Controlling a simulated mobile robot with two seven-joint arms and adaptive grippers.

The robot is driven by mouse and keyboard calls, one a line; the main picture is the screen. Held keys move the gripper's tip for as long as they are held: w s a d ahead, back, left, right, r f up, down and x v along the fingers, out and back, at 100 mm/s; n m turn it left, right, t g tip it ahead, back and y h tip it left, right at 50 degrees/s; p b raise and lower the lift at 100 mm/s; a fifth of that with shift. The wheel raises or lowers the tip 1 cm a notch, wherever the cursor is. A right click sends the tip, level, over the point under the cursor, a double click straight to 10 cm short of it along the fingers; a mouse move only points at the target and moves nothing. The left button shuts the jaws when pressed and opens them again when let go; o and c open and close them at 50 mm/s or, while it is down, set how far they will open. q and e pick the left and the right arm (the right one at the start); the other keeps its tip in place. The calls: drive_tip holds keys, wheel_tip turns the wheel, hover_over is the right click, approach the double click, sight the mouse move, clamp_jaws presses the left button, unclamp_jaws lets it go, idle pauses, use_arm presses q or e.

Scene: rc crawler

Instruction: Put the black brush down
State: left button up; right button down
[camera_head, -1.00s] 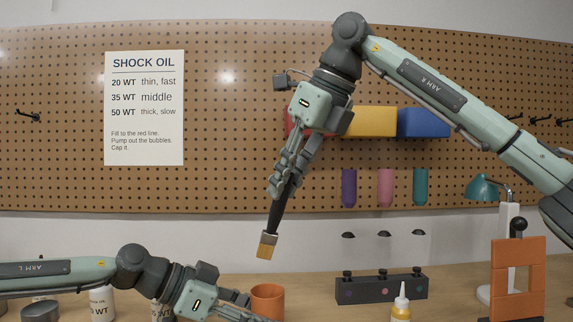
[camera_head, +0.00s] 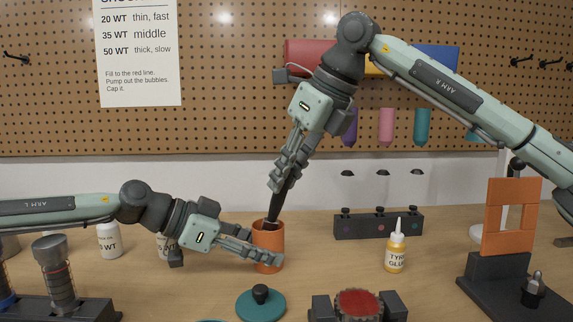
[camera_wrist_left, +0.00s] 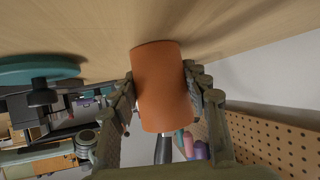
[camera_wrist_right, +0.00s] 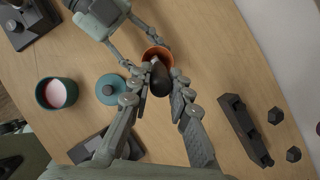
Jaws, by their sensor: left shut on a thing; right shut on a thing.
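The black brush (camera_head: 282,196) points down, its handle held by my right gripper (camera_head: 277,187). Its lower end is inside the orange cup (camera_head: 268,262), and its bristles are hidden there. In the right wrist view the brush's dark handle end (camera_wrist_right: 161,82) shows between the fingers, with the cup rim (camera_wrist_right: 157,51) behind it. My left gripper (camera_head: 268,257) is shut around the cup, which stands on the table. In the left wrist view the cup (camera_wrist_left: 160,85) fills the space between the fingers.
A teal lid with a black knob (camera_head: 261,303) lies in front of the cup. A yellow glue bottle (camera_head: 396,250) and a dark holder block (camera_head: 378,225) stand to the right. An orange panel on a stand (camera_head: 511,218) is farther right. White bottles (camera_head: 108,240) stand behind my left arm.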

drive_tip(key=c, duration=1.3)
unclamp_jaws()
drive_tip(key=s+d, duration=0.3)
drive_tip(key=shift+s+d, duration=0.1)
drive_tip(key=shift+d, duration=0.3)
use_arm(q)
drive_tip(key=o, duration=0.9)
